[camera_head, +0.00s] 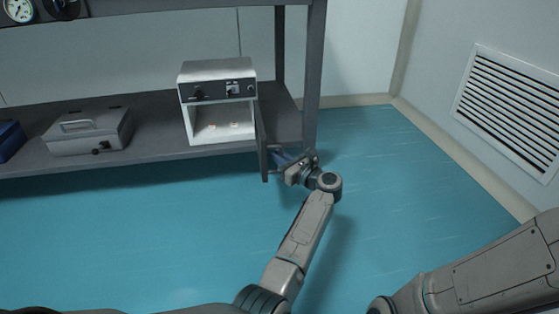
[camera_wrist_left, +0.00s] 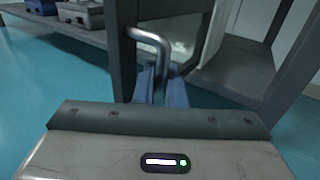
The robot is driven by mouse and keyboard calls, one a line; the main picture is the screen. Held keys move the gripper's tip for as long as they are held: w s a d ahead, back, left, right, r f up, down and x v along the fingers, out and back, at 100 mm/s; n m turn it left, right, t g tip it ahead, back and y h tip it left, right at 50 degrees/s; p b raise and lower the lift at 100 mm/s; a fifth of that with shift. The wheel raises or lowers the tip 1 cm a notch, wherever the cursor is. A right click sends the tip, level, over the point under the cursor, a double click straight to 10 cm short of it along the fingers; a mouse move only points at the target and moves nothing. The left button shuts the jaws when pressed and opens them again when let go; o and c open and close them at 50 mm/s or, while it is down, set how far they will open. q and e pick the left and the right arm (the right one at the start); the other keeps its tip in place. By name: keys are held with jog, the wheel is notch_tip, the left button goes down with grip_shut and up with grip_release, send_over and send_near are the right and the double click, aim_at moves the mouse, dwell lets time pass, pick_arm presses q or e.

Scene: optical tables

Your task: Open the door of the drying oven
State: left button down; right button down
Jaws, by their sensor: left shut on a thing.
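The drying oven (camera_head: 217,84) is a white box with a dark control panel on the lower shelf in the head view. Its front is open and the pale interior shows. Its dark door (camera_head: 262,145) stands swung out at the right side, seen nearly edge-on. My left gripper (camera_head: 281,158) is at the door's outer end. In the left wrist view, the gripper (camera_wrist_left: 160,88) is shut on the metal door handle (camera_wrist_left: 158,50), a bent bar in front of the dark door (camera_wrist_left: 178,30). My right gripper is not in view; only part of that arm shows at lower right.
The grey shelf (camera_head: 160,152) carries a grey case (camera_head: 88,131) and a blue box (camera_head: 10,139) left of the oven. A shelf post (camera_head: 313,75) stands right of the door. The blue floor in front is clear. A wall vent (camera_head: 510,105) is at right.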

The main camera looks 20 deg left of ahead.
pick_arm(q)
jog(key=shift+f, duration=0.15)
jog(key=c, duration=1.6)
grip_release()
